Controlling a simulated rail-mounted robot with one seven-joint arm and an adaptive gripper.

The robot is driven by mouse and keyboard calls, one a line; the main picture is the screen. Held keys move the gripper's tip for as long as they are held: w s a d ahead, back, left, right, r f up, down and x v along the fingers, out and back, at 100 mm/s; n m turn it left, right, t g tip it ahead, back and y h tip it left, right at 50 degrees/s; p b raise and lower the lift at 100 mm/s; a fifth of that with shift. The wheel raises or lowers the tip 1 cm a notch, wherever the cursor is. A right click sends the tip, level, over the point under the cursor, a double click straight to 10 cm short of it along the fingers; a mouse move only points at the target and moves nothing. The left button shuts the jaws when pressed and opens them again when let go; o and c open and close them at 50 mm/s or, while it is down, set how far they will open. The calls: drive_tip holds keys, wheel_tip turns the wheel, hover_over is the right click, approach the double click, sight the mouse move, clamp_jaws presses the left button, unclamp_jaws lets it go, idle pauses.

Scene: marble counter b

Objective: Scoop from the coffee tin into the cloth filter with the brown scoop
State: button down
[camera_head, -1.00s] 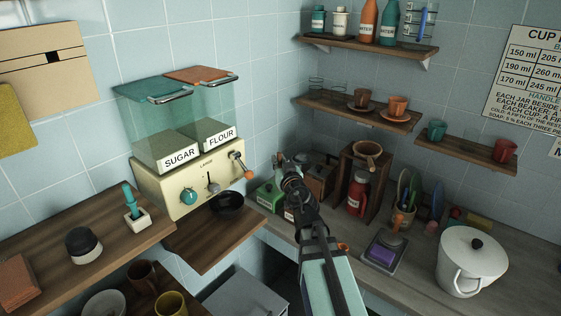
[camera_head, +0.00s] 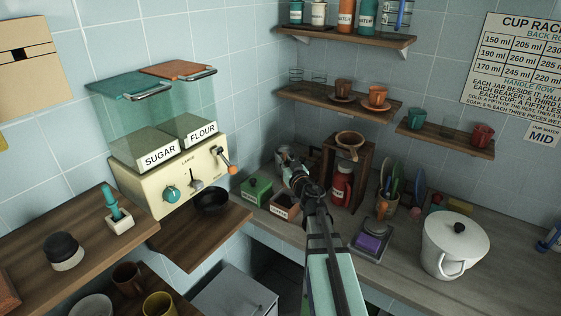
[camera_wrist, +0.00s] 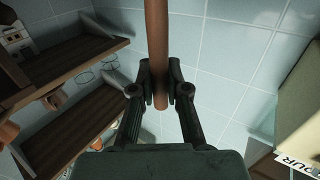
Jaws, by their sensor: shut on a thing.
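My gripper (camera_head: 291,162) is over the back of the counter, left of the filter stand. In the wrist view my gripper (camera_wrist: 160,82) is shut on the brown scoop's handle (camera_wrist: 157,35), a straight rod running up out of the picture. The scoop's bowl is not visible there and cannot be made out in the head view. The cloth filter (camera_head: 350,139) shows as a wooden ring on top of a wooden stand (camera_head: 361,172), right of my gripper. Its cloth is not clear. Containers behind and below my gripper are partly hidden, and I cannot tell which is the coffee tin.
A green box (camera_head: 257,188) and a brown labelled box (camera_head: 284,206) sit left of and below my gripper. A red flask (camera_head: 341,184) stands in the stand. A cup shelf (camera_head: 325,102) hangs above. A white pot (camera_head: 455,245) is at the right.

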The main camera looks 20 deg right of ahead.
drive_tip(key=shift+f+b, duration=2.5)
drive_tip(key=shift+b, duration=0.7)
drive_tip(key=shift+f+b, duration=2)
drive_tip(key=shift+f, duration=1.7)
drive_tip(key=shift+r, duration=0.25)
drive_tip(key=shift+r+p, duration=3.9)
drive_tip(key=shift+p, duration=1.15)
drive_tip(key=shift+r, duration=0.15)
drive_tip(key=shift+r+p, duration=2.35)
drive_tip(key=shift+p, duration=0.75)
drive_tip(key=shift+a+f, duration=0.1)
drive_tip(key=shift+a, duration=0.05)
